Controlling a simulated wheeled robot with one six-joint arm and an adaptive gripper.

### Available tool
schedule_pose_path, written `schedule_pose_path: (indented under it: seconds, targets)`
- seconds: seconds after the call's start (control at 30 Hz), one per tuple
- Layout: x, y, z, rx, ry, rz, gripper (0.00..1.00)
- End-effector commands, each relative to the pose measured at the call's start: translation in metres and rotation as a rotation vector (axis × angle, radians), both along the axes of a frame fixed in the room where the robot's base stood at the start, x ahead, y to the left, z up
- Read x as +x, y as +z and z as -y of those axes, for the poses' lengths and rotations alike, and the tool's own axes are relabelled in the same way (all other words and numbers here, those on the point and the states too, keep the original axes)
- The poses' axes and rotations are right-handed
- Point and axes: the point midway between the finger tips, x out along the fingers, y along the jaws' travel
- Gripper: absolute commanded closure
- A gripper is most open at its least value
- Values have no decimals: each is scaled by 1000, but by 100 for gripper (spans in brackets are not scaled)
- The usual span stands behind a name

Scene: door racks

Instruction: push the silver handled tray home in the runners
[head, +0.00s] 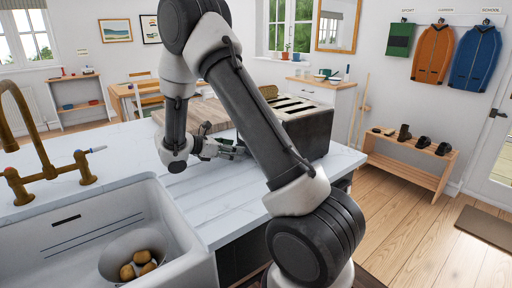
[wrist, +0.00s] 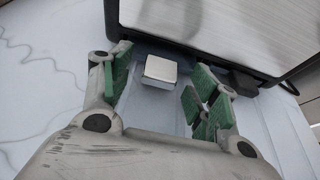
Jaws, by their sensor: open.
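The silver handle (wrist: 160,71) of the tray shows in the wrist view as a small pale block low in front of the toaster-like appliance (wrist: 205,22). A dark strip behind it, at the foot of the appliance, looks like the tray front. My gripper (head: 237,149) is low over the worktop at the left side of the appliance (head: 305,128). Its green-padded fingers are open, one on each side of the handle, with visible gaps. The runners are hidden, and how far the tray stands out is hard to tell. In the head view my arm and gripper hide the tray.
A wooden board (head: 197,113) lies on the white worktop (head: 130,150) behind my gripper. A dark block (wrist: 243,82) sits by the appliance's base at right. The sink (head: 60,235) and brass tap (head: 45,182) are at left. The worktop before the appliance is clear.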

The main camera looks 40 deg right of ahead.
Motion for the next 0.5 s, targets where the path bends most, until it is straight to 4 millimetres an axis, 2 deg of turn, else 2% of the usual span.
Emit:
schedule_pose_path:
  seconds: [0.1, 0.37, 0.5]
  targets:
    - [0, 0, 0, 0, 0, 0, 41]
    - [0, 0, 0, 0, 0, 1, 88]
    - [0, 0, 0, 0, 0, 1, 94]
